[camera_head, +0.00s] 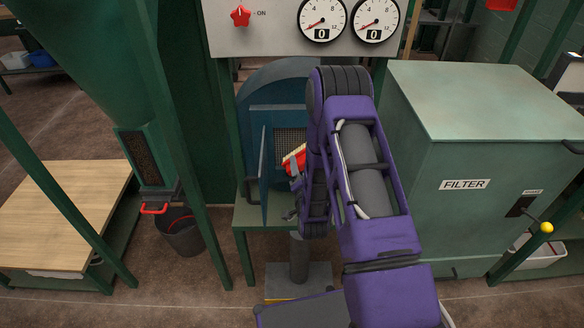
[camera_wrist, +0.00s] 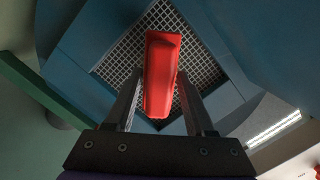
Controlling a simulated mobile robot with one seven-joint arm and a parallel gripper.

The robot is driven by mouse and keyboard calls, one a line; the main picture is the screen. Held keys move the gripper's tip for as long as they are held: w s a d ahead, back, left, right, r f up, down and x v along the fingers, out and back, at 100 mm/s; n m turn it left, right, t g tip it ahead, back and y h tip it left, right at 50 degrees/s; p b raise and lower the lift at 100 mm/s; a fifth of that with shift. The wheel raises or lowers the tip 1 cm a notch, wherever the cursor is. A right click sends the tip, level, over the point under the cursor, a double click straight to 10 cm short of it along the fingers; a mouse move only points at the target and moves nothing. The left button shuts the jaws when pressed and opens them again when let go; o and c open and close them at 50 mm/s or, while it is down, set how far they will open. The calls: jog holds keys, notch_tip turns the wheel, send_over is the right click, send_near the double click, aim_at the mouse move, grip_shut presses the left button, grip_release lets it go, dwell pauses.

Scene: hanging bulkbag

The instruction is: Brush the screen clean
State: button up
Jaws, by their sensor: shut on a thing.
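The screen (camera_head: 288,138) is a metal mesh inside an open blue housing, partly hidden behind my arm. In the wrist view the mesh (camera_wrist: 215,62) fills the square opening ahead. A red brush (camera_head: 294,160) with pale bristles shows beside my arm, in front of the opening. In the wrist view my gripper (camera_wrist: 158,76) is shut on the red brush (camera_wrist: 162,58), with a finger along each side. The brush overlaps the mesh in the picture; I cannot tell whether its bristles touch it. No clear dirt can be made out on the mesh.
A blue door (camera_head: 263,175) stands open left of the opening. Green posts frame the machine, with gauges (camera_head: 322,20) above it. A large green filter cabinet (camera_head: 480,150) stands right. A dark bucket (camera_head: 183,235) and wooden-topped table (camera_head: 60,210) are left.

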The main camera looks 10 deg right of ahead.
aim_at(287, 169)
jog(key=shift+s+d, duration=0.2)
jog(key=shift+d, duration=1.05)
jog(key=shift+s+d, duration=0.15)
jog(key=shift+d, duration=1.05)
jog(key=shift+d+r, duration=0.1)
jog(key=shift+r, duration=0.5)
grip_shut()
jog(key=shift+w+a, duration=0.35)
jog(key=shift+a, duration=0.95)
jog(key=shift+w+a, duration=0.3)
jog(key=shift+a, duration=1)
jog(key=shift+w+a, duration=0.35)
jog(key=shift+a, duration=1.3)
jog(key=shift+a+r, duration=0.15)
jog(key=shift+r, duration=0.3)
jog(key=s+d, duration=0.1)
jog(key=d, duration=0.7)
jog(key=shift+d, duration=0.4)
jog(key=shift+s, duration=0.15)
jog(key=shift+s+a, duration=0.2)
jog(key=shift+s, duration=0.75)
jog(key=shift+s+a, duration=0.2)
jog(key=shift+s, duration=0.75)
jog(key=shift+s+a, duration=0.2)
jog(key=shift+s, duration=0.75)
